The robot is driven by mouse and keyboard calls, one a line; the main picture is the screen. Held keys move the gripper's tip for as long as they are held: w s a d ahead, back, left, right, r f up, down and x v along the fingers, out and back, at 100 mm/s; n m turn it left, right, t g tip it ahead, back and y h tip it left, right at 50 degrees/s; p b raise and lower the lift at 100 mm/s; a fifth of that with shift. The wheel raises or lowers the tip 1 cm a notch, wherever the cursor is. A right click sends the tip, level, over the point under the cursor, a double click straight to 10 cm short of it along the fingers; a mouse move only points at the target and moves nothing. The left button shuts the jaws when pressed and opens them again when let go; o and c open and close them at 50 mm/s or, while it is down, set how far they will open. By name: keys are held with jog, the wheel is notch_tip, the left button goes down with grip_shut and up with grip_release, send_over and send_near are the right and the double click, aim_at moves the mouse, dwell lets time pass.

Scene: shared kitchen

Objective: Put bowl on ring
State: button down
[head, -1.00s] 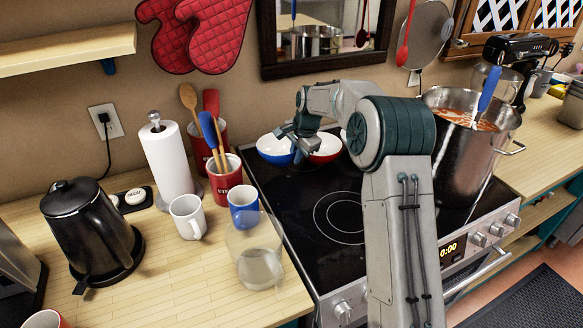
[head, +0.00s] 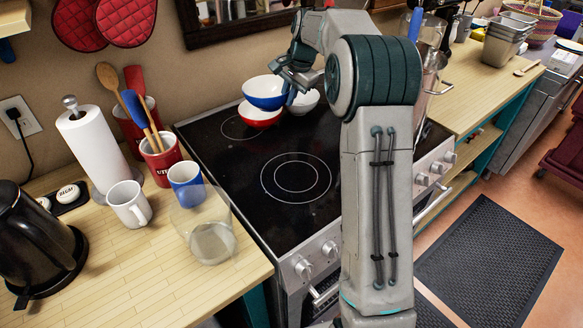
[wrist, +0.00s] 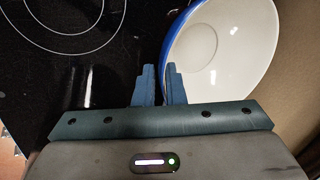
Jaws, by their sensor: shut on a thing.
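The blue bowl (head: 262,92), white inside, is at the rear of the black cooktop in the head view. My gripper (head: 287,92) is shut on its right rim. In the wrist view the blue-rimmed bowl (wrist: 225,50) fills the upper right, with its edge between my blue fingertips (wrist: 159,88). The bowl appears raised, overlapping a red bowl (head: 260,118) below it. A double white ring (head: 296,178) marks the bare middle of the cooktop. Another ring (head: 228,134) lies at the rear left, partly hidden by the red bowl. Ring lines (wrist: 65,52) also show in the wrist view.
A pale bowl (head: 306,102) sits right of the red one, partly behind my gripper. A clear glass pitcher (head: 207,235), a blue mug (head: 186,182) and a white mug (head: 130,205) stand on the counter left of the cooktop. The front cooktop is clear.

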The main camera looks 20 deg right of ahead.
jog(key=s+d+m+b, duration=0.1)
jog(key=s+d, duration=0.3)
jog(key=s, duration=0.5)
jog(key=s+d+f+m+t, duration=0.1)
jog(key=s+d, duration=0.2)
jog(key=s, duration=0.5)
jog(key=s+d+m+b, duration=0.1)
jog(key=s+d, duration=0.3)
jog(key=s, duration=0.5)
jog(key=shift+h, duration=0.3)
jog(key=shift+w+a+f+p, duration=0.25)
jog(key=shift+w+a+f, duration=0.85)
jog(key=shift+a+f, duration=0.65)
jog(key=shift+w+a+f+p, duration=0.3)
jog(key=shift+w+a+f, duration=0.95)
jog(key=shift+f, duration=0.85)
jog(key=shift+w+a+f+p, duration=0.25)
jog(key=shift+w+a+f, duration=0.7)
jog(key=shift+a+f, duration=0.85)
jog(key=shift+d+f, duration=0.1)
jog(key=shift+f+b, duration=0.25)
jog(key=shift+b, duration=0.05)
jog(key=c, duration=1.5)
grip_release()
jog(key=shift+r, duration=0.2)
